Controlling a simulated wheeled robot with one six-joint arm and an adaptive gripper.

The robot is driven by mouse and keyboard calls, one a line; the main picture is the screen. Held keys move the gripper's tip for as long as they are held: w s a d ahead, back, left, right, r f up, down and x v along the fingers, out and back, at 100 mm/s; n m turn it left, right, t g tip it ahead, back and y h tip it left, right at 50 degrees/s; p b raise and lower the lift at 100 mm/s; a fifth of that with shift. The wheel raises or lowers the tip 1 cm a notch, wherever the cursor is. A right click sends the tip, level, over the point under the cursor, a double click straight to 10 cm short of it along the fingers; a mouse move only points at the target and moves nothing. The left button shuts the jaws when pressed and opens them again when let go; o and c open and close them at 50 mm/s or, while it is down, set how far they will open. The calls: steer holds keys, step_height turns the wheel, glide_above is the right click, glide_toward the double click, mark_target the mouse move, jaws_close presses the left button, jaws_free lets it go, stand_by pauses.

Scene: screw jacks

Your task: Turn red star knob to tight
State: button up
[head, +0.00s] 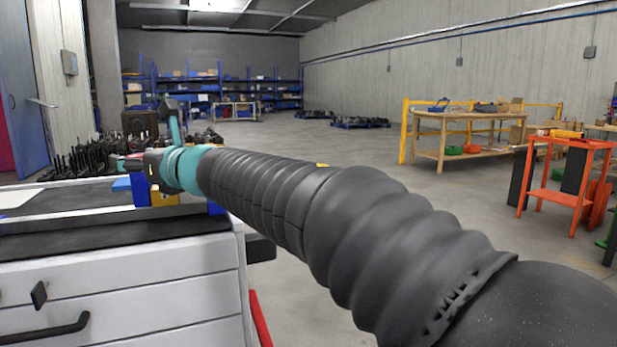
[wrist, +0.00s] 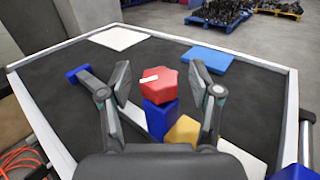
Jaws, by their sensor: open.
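The red star knob (wrist: 162,86) sits on top of a blue block-like body (wrist: 159,116) in the wrist view. A short white mark shows on the left part of its top. My gripper (wrist: 160,73) is open, with one finger to the left of the knob and one to the right. Gaps show between both fingers and the knob, so it is not gripped.
A yellow block (wrist: 183,131) stands beside the blue body, near my right finger. A blue block (wrist: 78,73), a blue plate (wrist: 208,60) and a white plate (wrist: 118,38) lie on the dark, white-rimmed top (wrist: 50,95). The white drawer cabinet (head: 130,285) stands below.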

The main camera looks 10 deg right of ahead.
steer(key=shift+d+r+n+g+y+p, duration=0.1)
steer(key=shift+r+n+g+y+p, duration=0.1)
steer(key=shift+n+g+y+p, duration=0.5)
steer(key=s+d+m+b, duration=0.1)
steer(key=s+d, duration=0.3)
steer(key=d, duration=0.2)
steer(key=s+d+b, duration=0.1)
steer(key=s+d, duration=0.3)
steer(key=d, duration=0.2)
steer(key=d+f+m+t+h, duration=0.2)
steer(key=d+m+h, duration=0.4)
steer(key=d+m, duration=0.3)
steer(key=d+f+m+t+h, duration=0.2)
steer(key=d+m+t+h, duration=0.3)
steer(key=d+m, duration=0.4)
steer(key=shift+w+f+m+h+p, duration=0.4)
steer(key=shift+m+h, duration=0.3)
steer(key=shift+m, duration=2.3)
steer(key=shift+d, duration=0.1)
